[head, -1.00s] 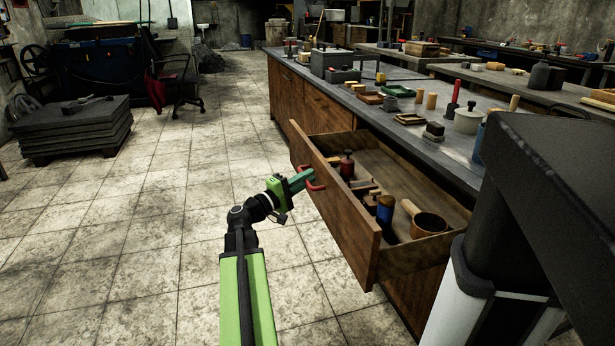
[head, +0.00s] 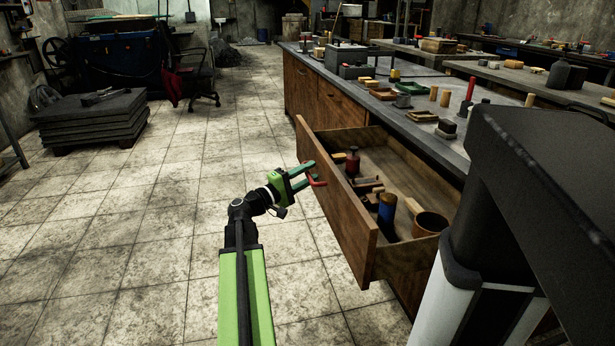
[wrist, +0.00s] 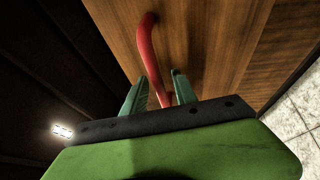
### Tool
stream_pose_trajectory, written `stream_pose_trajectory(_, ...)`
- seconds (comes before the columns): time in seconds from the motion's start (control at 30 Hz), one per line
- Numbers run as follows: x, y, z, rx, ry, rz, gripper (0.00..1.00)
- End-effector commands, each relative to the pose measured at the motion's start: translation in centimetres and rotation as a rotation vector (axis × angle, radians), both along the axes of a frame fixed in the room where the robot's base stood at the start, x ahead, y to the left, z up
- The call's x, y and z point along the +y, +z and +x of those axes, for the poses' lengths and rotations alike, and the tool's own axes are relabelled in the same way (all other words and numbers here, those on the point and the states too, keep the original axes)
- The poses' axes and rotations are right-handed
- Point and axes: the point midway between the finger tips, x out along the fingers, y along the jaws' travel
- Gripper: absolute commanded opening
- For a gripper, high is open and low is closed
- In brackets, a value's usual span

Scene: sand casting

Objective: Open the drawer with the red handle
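The wooden drawer (head: 345,225) is pulled well out of the bench, and its inside shows. Its red handle (head: 318,182) is on the drawer front; in the wrist view the red handle (wrist: 150,50) is a curved bar. My gripper (head: 307,174) is at the handle with its green fingers spread. In the wrist view my gripper (wrist: 160,90) has one finger on each side of the bar, with gaps beside it. It is not clamped on the handle.
The drawer holds a red-topped item (head: 352,162), a blue can (head: 387,212) and a brown cup (head: 430,225). The long workbench (head: 400,115) carries several tools. The tiled floor (head: 120,220) left of the drawer is clear, with stacked dark slabs (head: 92,122) farther off.

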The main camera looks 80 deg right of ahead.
Motion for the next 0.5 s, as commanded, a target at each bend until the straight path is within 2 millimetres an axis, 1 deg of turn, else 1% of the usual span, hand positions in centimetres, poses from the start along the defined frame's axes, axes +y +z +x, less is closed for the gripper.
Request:
stream_pose_trajectory(0.17, 0.1, 0.0, -0.1, 0.0, -0.003, -0.001, 0.34)
stream_pose_trajectory(0.27, 0.5, -0.2, 0.2, 0.0, -0.001, 0.0, 0.34)
stream_pose_trajectory(0.37, 1.7, -0.5, 1.2, 0.0, -0.001, 0.0, 0.34)
stream_pose_trajectory(0.5, 4.6, -1.3, 3.7, 0.0, 0.002, 0.0, 0.34)
